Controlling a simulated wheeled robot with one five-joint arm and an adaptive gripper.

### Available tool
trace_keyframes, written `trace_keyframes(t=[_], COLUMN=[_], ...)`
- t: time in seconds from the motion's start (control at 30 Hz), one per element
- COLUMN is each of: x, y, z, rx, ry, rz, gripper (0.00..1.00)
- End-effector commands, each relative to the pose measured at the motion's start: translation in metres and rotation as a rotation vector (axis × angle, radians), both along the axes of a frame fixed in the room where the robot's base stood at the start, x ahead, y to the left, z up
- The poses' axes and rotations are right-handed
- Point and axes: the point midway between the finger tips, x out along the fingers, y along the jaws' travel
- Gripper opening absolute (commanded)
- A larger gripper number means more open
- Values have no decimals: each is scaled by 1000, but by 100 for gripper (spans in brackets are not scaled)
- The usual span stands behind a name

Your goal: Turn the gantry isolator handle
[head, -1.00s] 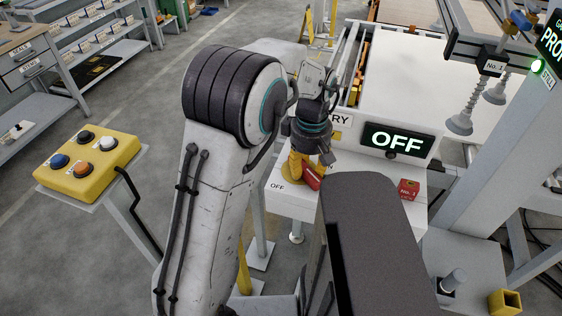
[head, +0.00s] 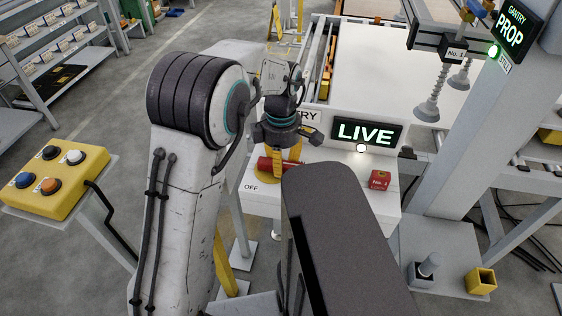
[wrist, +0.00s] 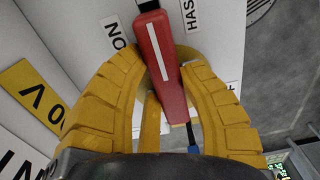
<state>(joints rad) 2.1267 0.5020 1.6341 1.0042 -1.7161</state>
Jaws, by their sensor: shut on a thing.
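The isolator handle (head: 270,163) is a red bar on a round yellow plate (head: 266,178). In the head view it lies roughly level, partly hidden by my gripper (head: 288,160). In the wrist view the handle (wrist: 160,60) has a white stripe and lies between the yellow fingers of my gripper (wrist: 170,75), which is shut on it. Its upper end is near an "ON" label (wrist: 117,37). An "OFF" label (head: 251,187) is at the plate's left. The display (head: 366,132) reads "LIVE", with a lit white lamp (head: 361,148) below it.
A red block marked No. 1 (head: 380,179) sits right of the handle. A yellow button box (head: 55,180) stands at the left. Suction cups (head: 427,108) hang from the gantry at the upper right. A grey post (head: 468,140) stands at the right.

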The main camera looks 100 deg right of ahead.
Motion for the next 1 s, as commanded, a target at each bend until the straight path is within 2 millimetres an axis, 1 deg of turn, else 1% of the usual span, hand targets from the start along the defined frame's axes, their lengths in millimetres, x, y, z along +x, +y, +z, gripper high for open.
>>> trace_keyframes(t=[0.03, 0.53, 0.57, 0.83, 1.0], x=[1, 1, 1, 1, 0], y=[1, 1, 1, 0, 0], z=[-3, -3, -3, -2, -1], rx=[8, 8, 8, 4, 3], ry=[-4, -6, -6, -3, -1], rz=[7, 24, 24, 21, 20], gripper=[0, 0, 39, 63, 64])
